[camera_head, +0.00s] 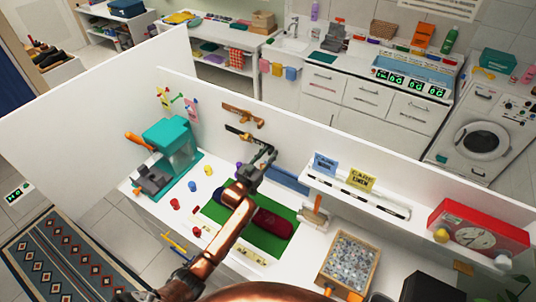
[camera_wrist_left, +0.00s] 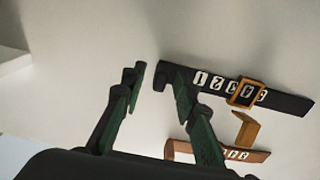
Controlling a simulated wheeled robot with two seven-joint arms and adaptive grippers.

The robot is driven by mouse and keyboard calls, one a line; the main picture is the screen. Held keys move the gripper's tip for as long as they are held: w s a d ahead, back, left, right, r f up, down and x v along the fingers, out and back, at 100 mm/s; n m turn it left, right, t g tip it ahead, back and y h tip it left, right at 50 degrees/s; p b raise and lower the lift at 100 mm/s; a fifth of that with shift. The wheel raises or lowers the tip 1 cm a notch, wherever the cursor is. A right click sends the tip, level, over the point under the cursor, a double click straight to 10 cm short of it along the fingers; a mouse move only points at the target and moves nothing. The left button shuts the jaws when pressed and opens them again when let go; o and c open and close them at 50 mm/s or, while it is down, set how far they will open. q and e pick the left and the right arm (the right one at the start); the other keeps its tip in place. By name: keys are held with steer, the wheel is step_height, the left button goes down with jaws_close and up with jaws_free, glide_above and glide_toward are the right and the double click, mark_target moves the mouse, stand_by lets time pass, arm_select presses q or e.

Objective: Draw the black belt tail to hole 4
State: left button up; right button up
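The black belt (camera_head: 238,132) is fixed on the white wardrobe wall, below a brown belt (camera_head: 243,113). In the left wrist view the black belt (camera_wrist_left: 285,101) carries a row of white labels, the first reading 1 and 2; the others are unclear. An orange-brown buckle frame (camera_wrist_left: 247,92) sits around it over the later labels. My left gripper (camera_head: 266,158) is at the black belt's right end in the head view. In the wrist view its dark green fingers (camera_wrist_left: 160,80) are apart, with the belt's free end between their tips; contact cannot be told. My right gripper is out of view.
In the wrist view a tan bracket (camera_wrist_left: 245,129) and the brown belt (camera_wrist_left: 255,156) lie close to the black belt. A teal machine (camera_head: 172,145) stands left, a green mat (camera_head: 268,240) lies below, and a shelf (camera_head: 330,188) juts out at right.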

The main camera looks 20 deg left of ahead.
arm_select(q)
steer(key=shift+s+a, duration=0.1)
steer(key=shift+s, duration=0.05)
steer(key=v, duration=1.1)
steer(key=shift+s, duration=0.35)
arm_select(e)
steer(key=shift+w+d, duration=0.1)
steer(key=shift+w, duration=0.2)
